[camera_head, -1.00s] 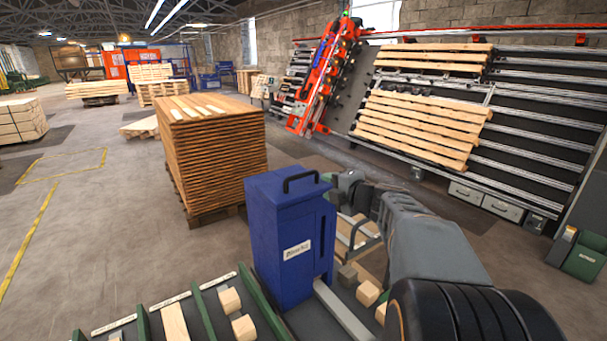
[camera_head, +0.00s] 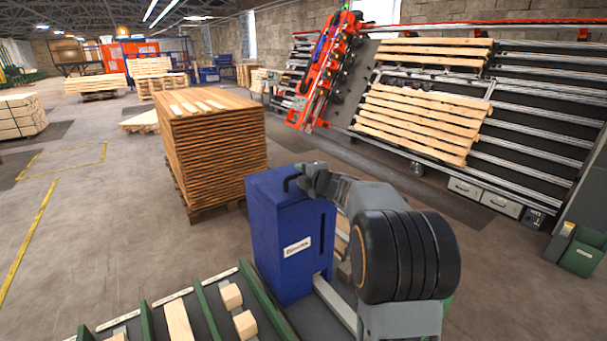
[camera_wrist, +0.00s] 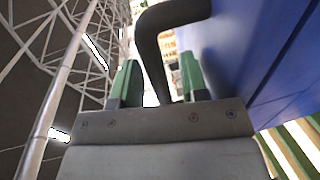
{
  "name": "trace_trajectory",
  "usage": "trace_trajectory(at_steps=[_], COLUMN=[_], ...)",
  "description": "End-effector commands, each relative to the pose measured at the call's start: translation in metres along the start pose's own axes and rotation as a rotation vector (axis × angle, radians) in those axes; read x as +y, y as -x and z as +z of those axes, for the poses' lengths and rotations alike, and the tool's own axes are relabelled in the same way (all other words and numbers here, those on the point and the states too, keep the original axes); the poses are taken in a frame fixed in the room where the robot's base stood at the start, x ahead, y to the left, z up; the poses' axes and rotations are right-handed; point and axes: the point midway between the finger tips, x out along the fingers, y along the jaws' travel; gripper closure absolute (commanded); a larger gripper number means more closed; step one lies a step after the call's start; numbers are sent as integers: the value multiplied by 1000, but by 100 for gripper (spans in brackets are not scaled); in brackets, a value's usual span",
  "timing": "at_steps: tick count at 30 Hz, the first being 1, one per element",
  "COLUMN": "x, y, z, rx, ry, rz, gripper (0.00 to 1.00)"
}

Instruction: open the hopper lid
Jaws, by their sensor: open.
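The blue hopper (camera_head: 285,255) stands upright in the middle of the head view, with a white label on its front. Its lid (camera_head: 268,177) lies flat on top and looks shut. The black lid handle (camera_head: 288,184) is partly hidden by my wrist. In the wrist view the handle (camera_wrist: 152,50) passes as a dark curved bar between the two green fingertips of my gripper (camera_wrist: 160,80). The jaws are open, with gaps beside the bar. The blue hopper surface (camera_wrist: 260,45) fills the right of that view.
A conveyor with green rails (camera_head: 213,312) and wood blocks (camera_head: 231,297) lies at the front left of the hopper. A tall stack of boards (camera_head: 212,150) stands behind it. Open floor (camera_head: 110,220) lies to the left.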

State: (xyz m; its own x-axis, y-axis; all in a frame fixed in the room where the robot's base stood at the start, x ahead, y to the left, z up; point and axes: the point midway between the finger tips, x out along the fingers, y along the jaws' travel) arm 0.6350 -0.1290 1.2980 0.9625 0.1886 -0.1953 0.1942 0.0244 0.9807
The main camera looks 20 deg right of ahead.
Motion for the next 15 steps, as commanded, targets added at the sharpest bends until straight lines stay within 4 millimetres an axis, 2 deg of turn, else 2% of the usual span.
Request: trace_trajectory(at_steps=[9,15], x=[0,0], y=[-2,-2], z=[0,0], rx=[0,0], ry=[1,1], rz=[1,1], gripper=[59,78])
